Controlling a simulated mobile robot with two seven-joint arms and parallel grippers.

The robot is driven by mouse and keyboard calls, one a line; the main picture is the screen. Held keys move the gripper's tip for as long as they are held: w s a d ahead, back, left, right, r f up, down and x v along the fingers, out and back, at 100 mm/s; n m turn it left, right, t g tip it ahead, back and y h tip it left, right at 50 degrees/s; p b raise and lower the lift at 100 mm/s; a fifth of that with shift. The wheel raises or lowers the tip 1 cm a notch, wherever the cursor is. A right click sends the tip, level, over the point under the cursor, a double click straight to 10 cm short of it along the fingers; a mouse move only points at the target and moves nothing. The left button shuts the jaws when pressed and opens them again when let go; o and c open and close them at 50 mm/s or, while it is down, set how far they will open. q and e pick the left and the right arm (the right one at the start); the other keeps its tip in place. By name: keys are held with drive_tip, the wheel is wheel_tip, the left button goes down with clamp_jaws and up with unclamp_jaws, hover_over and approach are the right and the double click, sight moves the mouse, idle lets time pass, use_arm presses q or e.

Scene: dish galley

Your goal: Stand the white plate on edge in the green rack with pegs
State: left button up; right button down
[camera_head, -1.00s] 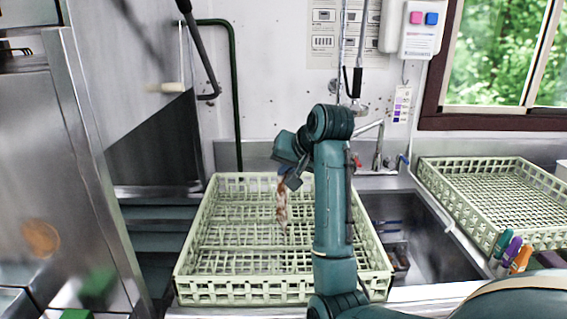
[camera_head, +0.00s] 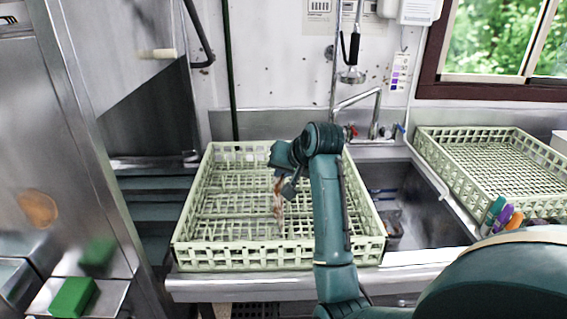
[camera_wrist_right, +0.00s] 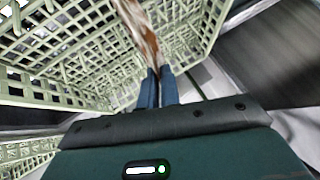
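The green rack with pegs (camera_head: 186,256) is a pale green open-lattice crate on the counter in the head view, left of the sink. Its lattice wall also shows in the wrist view (camera_wrist_right: 40,92). The white plate (camera_head: 279,207) has brown smears and is seen nearly edge-on, upright, over the rack's middle. It also shows edge-on in the wrist view (camera_wrist_right: 140,28). My right gripper (camera_head: 284,185) is shut on the plate's near edge, with blue fingers (camera_wrist_right: 158,88) either side of it. I cannot tell whether the plate touches the pegs. My left gripper is out of view.
A second pale green rack (camera_head: 440,165) stands to the right of the sink (camera_head: 425,215). Colored markers (camera_head: 500,216) stand by its front corner. A faucet (camera_head: 360,105) is behind the sink. A steel machine (camera_head: 70,150) stands at the left.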

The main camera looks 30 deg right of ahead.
drive_tip(key=shift+f, duration=0.25)
drive_tip(key=c, duration=1.5)
unclamp_jaws()
drive_tip(key=shift+c, duration=0.2)
drive_tip(key=v, duration=1.3)
drive_tip(key=shift+s, duration=0.1)
